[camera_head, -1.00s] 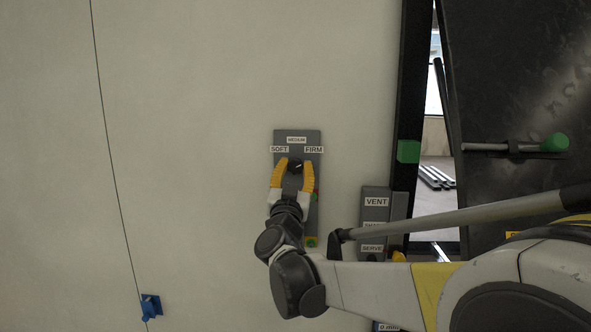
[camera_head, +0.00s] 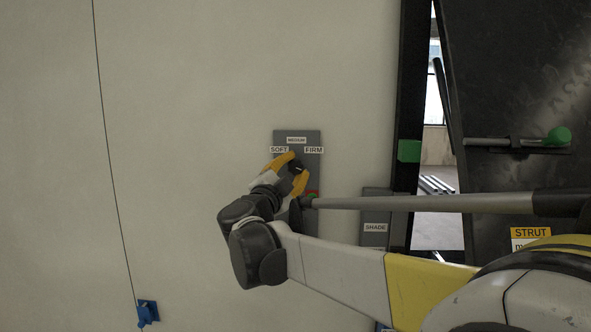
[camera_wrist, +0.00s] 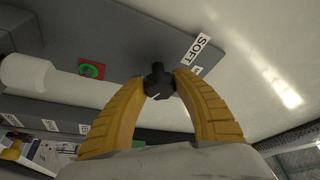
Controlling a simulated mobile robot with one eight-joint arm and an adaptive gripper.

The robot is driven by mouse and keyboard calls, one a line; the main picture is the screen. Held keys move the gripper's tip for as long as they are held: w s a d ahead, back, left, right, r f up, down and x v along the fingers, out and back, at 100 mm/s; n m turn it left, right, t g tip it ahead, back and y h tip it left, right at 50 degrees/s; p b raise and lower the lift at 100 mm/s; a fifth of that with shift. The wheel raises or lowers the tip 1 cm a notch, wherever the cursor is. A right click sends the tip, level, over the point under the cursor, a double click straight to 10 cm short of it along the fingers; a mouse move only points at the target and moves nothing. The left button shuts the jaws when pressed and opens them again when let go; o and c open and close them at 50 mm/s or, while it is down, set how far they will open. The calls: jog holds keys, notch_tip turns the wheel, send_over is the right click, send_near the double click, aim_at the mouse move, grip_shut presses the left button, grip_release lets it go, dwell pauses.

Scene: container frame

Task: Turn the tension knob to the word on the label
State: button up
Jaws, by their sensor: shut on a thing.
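The dark tension knob (camera_head: 297,167) sits on a grey wall plate (camera_head: 313,144), with word labels SOFT (camera_head: 279,149), MEDIUM (camera_head: 296,140) and FIRM (camera_head: 314,150) around its upper side. My gripper (camera_head: 298,166) is shut on the knob, its two yellow fingers coming in from the lower left. In the wrist view the knob (camera_wrist: 158,82) sits between the fingertips, a narrow nub sticking out away from my gripper, with the SOFT label (camera_wrist: 196,49) to its right. I cannot tell for sure which word the knob points to.
A red and green button (camera_wrist: 91,70) is on the same plate, close to my gripper. A second grey panel with a SHADE label (camera_head: 375,227) is to the right, partly behind my arm. A green-ended handle (camera_head: 557,136) is at the far right. The wall at left is mostly clear.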

jog(key=shift+m, duration=0.7)
jog(key=shift+m+g, duration=0.3)
jog(key=o, duration=1.2)
jog(key=v, duration=1.2)
